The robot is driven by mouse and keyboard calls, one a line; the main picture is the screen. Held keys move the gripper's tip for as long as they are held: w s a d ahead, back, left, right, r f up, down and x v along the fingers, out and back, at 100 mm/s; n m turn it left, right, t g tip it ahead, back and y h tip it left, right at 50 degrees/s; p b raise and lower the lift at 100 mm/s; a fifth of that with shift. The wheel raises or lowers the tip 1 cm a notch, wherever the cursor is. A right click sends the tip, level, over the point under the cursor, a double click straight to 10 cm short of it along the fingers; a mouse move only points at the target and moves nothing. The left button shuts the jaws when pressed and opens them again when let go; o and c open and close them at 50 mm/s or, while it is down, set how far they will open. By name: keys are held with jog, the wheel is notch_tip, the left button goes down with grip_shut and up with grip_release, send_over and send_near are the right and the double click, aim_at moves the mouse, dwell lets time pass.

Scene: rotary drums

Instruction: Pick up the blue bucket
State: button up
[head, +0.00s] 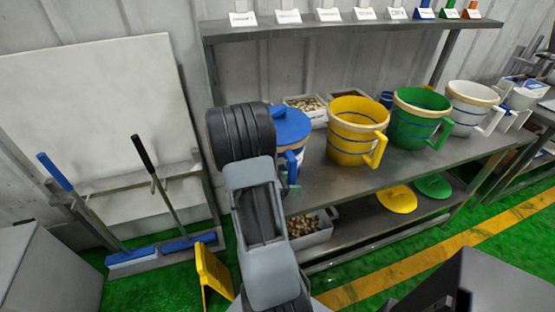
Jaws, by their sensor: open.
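The blue bucket (293,128) stands on the metal shelf table, left of the yellow bucket. Its blue top and part of its blue side handle (299,160) show. My own arm crosses in front of it and hides its left and lower parts. My gripper is not visible; the dark wrist and grey arm link fill the middle of the head view. I cannot tell whether my gripper touches the bucket.
A yellow bucket (355,135), a green bucket (420,120) and a white bucket (470,108) stand in a row to the right. The shelf table (340,180) has lids and a crate (312,232) below. Brushes (160,195) and a yellow floor sign (213,275) are at left.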

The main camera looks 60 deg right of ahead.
jog(key=shift+c, duration=0.4)
grip_shut()
dwell(0.9)
jog(key=shift+w+d+r, duration=0.1)
jog(key=shift+r, duration=0.05)
